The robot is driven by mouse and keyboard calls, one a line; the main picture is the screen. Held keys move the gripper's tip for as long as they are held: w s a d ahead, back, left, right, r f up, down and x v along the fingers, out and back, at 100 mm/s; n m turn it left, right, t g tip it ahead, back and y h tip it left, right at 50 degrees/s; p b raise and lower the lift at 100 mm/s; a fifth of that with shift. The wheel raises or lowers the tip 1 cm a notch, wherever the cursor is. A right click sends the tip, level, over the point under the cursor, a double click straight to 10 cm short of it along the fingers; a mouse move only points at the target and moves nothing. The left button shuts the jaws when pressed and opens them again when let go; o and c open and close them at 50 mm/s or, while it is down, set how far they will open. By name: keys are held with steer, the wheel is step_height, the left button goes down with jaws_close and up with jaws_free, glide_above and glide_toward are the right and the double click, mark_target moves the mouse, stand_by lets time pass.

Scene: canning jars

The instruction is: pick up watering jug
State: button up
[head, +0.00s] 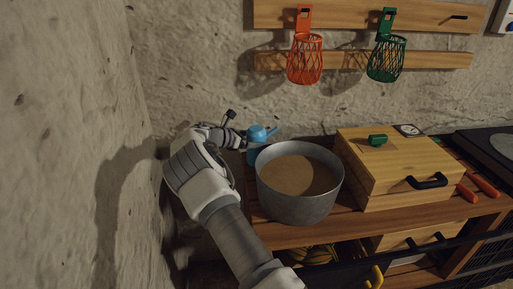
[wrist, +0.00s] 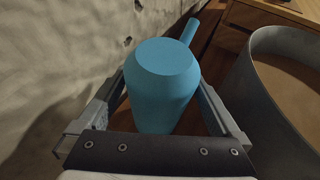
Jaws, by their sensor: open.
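The watering jug (head: 256,148) is blue and stands upright on the wooden shelf, behind the left side of the metal pot in the head view. In the wrist view the jug (wrist: 163,88) fills the middle, with its spout pointing up and right. My gripper (wrist: 160,105) is open, with one finger on each side of the jug's body. I cannot tell whether either finger touches it. In the head view my gripper (head: 240,142) is at the jug's left side, its fingers partly hidden.
A large grey pot (head: 300,208) with brown contents stands close to the jug's right. A wooden box (head: 400,165) with a black handle is farther right. A stone wall (head: 70,120) is close on the left. Orange (head: 304,60) and green (head: 386,60) baskets hang above.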

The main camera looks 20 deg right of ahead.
mark_target(260, 127)
steer(key=c, duration=1.2)
steer(key=shift+r, duration=0.35)
steer(key=shift+c, duration=0.3)
step_height(260, 127, up, 4)
steer(key=shift+r+p, duration=0.15)
steer(key=shift+p, duration=0.5)
steer(key=s+d+r+p, duration=0.1)
steer(key=d+r, duration=0.5)
steer(key=d, duration=0.5)
steer(key=shift+s+d, duration=0.2)
steer(key=shift+d, duration=0.1)
steer(key=shift+r, duration=0.1)
